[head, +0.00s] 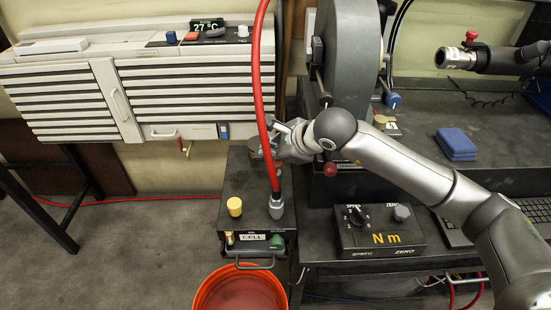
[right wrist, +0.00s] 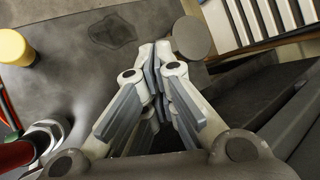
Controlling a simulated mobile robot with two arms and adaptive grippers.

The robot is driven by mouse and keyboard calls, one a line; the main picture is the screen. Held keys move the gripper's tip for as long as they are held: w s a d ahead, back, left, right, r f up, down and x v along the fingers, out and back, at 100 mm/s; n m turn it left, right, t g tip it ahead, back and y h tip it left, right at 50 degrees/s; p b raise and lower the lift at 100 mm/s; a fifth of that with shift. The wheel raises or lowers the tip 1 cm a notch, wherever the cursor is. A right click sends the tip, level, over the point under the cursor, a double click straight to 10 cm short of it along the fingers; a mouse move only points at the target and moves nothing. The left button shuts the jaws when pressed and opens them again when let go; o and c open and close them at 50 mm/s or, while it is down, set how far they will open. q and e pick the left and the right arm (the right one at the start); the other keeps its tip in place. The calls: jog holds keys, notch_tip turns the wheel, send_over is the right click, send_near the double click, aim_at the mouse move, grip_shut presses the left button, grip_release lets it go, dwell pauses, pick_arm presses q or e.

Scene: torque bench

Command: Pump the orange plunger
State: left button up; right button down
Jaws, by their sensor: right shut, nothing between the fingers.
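A yellow-orange capped knob (head: 235,206) stands upright on the left of the dark box labelled CELL (head: 244,185); it is the nearest match to the orange plunger. It also shows at the left edge of the right wrist view (right wrist: 14,47). My right gripper (head: 275,143) is over the back of this box, behind the red hose and apart from the knob. In the right wrist view its fingers (right wrist: 158,72) are shut and empty, close to a grey round disc (right wrist: 192,37). Whether they touch the disc I cannot tell. My left gripper is not in view.
A red hose (head: 266,100) rises from a fitting on the box, in front of my right gripper. An orange bucket (head: 204,297) is below the box. A torque meter (head: 375,238) and a large grey wheel (head: 350,55) stand to the right.

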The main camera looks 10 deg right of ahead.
aim_at(273, 162)
jog(key=shift+r, duration=0.35)
jog(key=shift+r+p, duration=1.05)
jog(key=shift+r, duration=1.5)
